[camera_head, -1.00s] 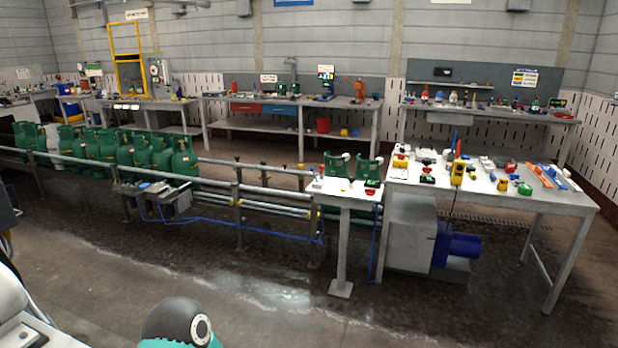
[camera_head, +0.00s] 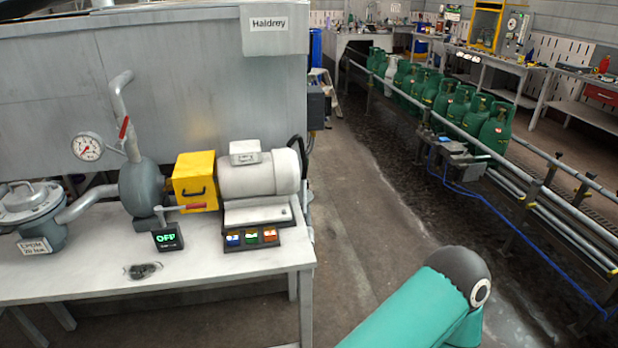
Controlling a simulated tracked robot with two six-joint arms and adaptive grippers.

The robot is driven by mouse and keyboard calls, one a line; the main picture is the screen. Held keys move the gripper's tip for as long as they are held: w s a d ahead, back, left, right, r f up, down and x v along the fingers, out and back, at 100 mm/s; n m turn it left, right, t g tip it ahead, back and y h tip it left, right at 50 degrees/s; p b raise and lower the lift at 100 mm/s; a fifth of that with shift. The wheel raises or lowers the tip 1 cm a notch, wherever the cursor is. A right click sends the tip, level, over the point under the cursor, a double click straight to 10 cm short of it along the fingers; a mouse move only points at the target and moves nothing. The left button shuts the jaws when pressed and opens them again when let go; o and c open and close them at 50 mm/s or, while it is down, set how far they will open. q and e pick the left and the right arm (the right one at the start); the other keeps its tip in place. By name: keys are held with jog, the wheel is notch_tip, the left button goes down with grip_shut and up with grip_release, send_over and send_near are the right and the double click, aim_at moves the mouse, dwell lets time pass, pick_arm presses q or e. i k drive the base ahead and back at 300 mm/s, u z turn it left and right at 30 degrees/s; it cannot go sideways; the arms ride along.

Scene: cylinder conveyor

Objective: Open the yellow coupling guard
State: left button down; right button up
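The yellow coupling guard (camera_head: 194,181) is a box with a dark handle on its front. It sits on the pump bench at the left, between the round grey pump body (camera_head: 141,187) and the pale motor (camera_head: 258,173). It looks closed over the coupling, which is hidden. A teal arm link of mine with a dark rounded joint shows at the bottom right, well away from the guard. Neither of my grippers shows in the view.
The white bench (camera_head: 100,255) also holds a display reading OFF (camera_head: 168,237), a button box (camera_head: 251,238), a gauge (camera_head: 87,146) and a strainer (camera_head: 33,214). Open floor (camera_head: 375,220) separates it from the conveyor (camera_head: 560,200) with green cylinders (camera_head: 495,128).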

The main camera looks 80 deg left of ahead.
aim_at(192, 180)
jog(key=z, duration=1.8)
jog(key=i, duration=0.1)
jog(key=u, duration=3.05)
jog(key=i, duration=0.25)
jog(key=u, duration=2.25)
jog(key=k, duration=0.55)
jog(key=u, duration=0.35)
jog(key=i, duration=1.6)
jog(key=z, duration=0.4)
